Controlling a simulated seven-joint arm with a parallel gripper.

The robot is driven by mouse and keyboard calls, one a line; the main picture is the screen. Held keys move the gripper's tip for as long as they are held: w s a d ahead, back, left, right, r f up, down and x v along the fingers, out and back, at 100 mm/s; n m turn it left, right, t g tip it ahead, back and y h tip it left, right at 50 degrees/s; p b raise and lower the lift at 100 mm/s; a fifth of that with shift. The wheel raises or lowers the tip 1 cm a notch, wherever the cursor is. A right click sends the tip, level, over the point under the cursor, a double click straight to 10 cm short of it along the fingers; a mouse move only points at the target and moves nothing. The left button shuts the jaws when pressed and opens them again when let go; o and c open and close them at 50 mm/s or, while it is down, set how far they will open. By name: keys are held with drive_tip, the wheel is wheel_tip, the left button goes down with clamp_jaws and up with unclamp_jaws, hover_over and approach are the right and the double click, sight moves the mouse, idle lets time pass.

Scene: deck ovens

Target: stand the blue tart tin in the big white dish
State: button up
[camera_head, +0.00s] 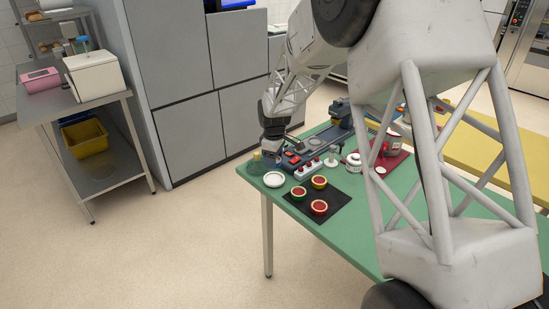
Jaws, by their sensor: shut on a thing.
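My gripper (271,147) is at the far left end of the green table, pointing down and shut on a small bluish thing, which looks like the blue tart tin (272,155). The tin is tiny in this view and partly hidden by the fingers. The white dish (274,180) lies on the table just nearer to me than the gripper. It looks empty. The gripper is above and behind the dish; the exact height is hard to tell.
Green, yellow and red-rimmed tarts (319,182) sit on a black mat (336,202) right of the dish.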

sight(274, 179)
drive_tip(key=shift+f, duration=0.1)
drive_tip(key=shift+f, duration=2.8)
drive_tip(key=shift+f, duration=0.6)
drive_tip(key=o, duration=0.7)
drive_tip(key=shift+r, duration=0.15)
drive_tip(key=shift+r, duration=5.35)
